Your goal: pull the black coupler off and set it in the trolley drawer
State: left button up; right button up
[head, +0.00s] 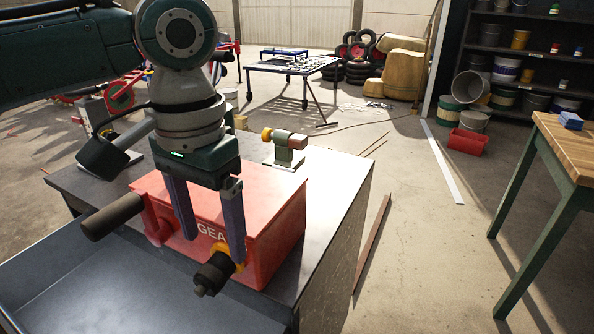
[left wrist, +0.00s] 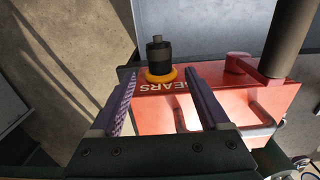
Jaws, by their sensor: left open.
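The black coupler (head: 213,273) sticks out from a yellow ring (head: 237,252) on the front of the red gear box (head: 275,230). In the left wrist view the coupler (left wrist: 158,48) stands beyond my fingertips, still seated at the yellow ring (left wrist: 162,75). My right gripper is out of view.
A dark cylinder (head: 112,217) juts from the box's left side over the drawer. A small fixture with a yellow end (head: 284,143) stands behind the box on the trolley top (head: 335,180). A wooden-topped table (head: 565,150) is at the right. Floor between is mostly clear.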

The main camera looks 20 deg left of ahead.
aim_at(218, 259)
pick_arm(q)
notch_tip(218, 259, down, 5)
jog(key=shift+f+b, duration=0.15)
jog(key=shift+b, duration=0.4)
grip_shut()
dwell(0.9)
